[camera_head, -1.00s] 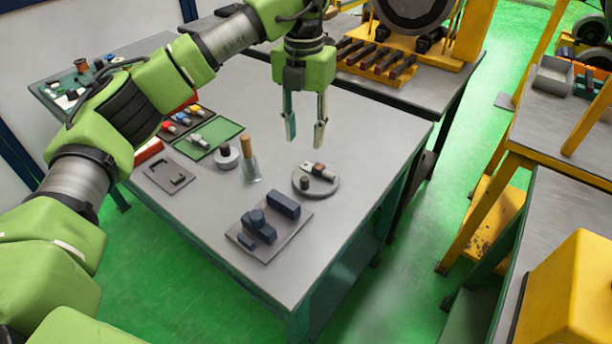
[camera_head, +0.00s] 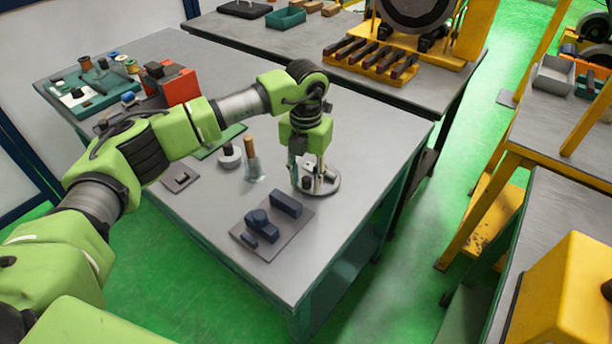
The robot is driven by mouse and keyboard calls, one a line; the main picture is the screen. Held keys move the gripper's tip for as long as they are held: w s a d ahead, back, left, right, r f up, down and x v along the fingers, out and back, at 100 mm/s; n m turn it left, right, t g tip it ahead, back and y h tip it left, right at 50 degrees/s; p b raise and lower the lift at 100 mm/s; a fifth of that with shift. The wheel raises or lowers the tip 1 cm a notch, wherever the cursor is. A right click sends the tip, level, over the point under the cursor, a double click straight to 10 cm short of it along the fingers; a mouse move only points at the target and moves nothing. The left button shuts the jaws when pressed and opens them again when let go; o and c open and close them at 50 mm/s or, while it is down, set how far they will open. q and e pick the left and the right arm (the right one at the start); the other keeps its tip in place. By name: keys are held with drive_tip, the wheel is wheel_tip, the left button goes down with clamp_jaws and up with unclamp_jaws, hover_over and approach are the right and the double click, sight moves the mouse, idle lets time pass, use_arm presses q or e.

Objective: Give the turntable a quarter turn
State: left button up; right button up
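The turntable (camera_head: 331,187) is a round grey disc on the grey workbench, right of its middle. It bears a short dark peg (camera_head: 307,184) near its left edge and a small part that is mostly hidden behind my gripper. My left gripper (camera_head: 306,187) points straight down over the left part of the disc. Its two fingers stand apart, one on each side of the peg, with their tips low near the disc. I see no clear contact with the peg. My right gripper is not in view.
A plate with dark blue blocks (camera_head: 273,205) lies in front of the turntable. A glass jar with a wooden-handled tool (camera_head: 253,166) and a grey ring-shaped piece (camera_head: 229,157) stand to the left. An orange-red box (camera_head: 182,88) is further back. The bench's right side is clear.

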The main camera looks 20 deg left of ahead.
sight(333, 184)
use_arm(q)
clamp_jaws()
drive_tip(key=shift+d+n, duration=0.15)
drive_tip(key=shift+n, duration=0.25)
drive_tip(key=shift+s+d+n+b, duration=0.1)
drive_tip(key=shift+d+n+b, duration=0.2)
drive_tip(key=shift+n, duration=0.5)
drive_tip(key=shift+d+n+b, duration=0.15)
drive_tip(key=shift+d+n, duration=0.25)
drive_tip(key=shift+n, duration=0.4)
drive_tip(key=shift+d+n+b, duration=0.25)
drive_tip(key=shift+d+n, duration=0.2)
drive_tip(key=shift+n, duration=0.65)
drive_tip(key=shift+d+n+b, duration=0.2)
drive_tip(key=shift+d+n, duration=0.2)
drive_tip(key=shift+n, duration=0.7)
drive_tip(key=shift+w+d+r+n+b, duration=0.15)
drive_tip(key=shift+w+d+n, duration=0.3)
drive_tip(key=shift+n, duration=0.85)
drive_tip(key=shift+w+d+f+n+b, duration=0.15)
drive_tip(key=shift+w+d+n, duration=0.25)
drive_tip(key=shift+n, duration=0.9)
drive_tip(key=shift+w+d+r+n, duration=0.1)
drive_tip(key=shift+w+d+n, duration=0.15)
drive_tip(key=shift+n, duration=0.65)
drive_tip(key=shift+w+d+n, duration=0.15)
drive_tip(key=shift+w+n, duration=0.2)
drive_tip(key=shift+n, duration=0.55)
drive_tip(key=shift+w+n, duration=0.1)
drive_tip(key=shift+n, duration=0.2)
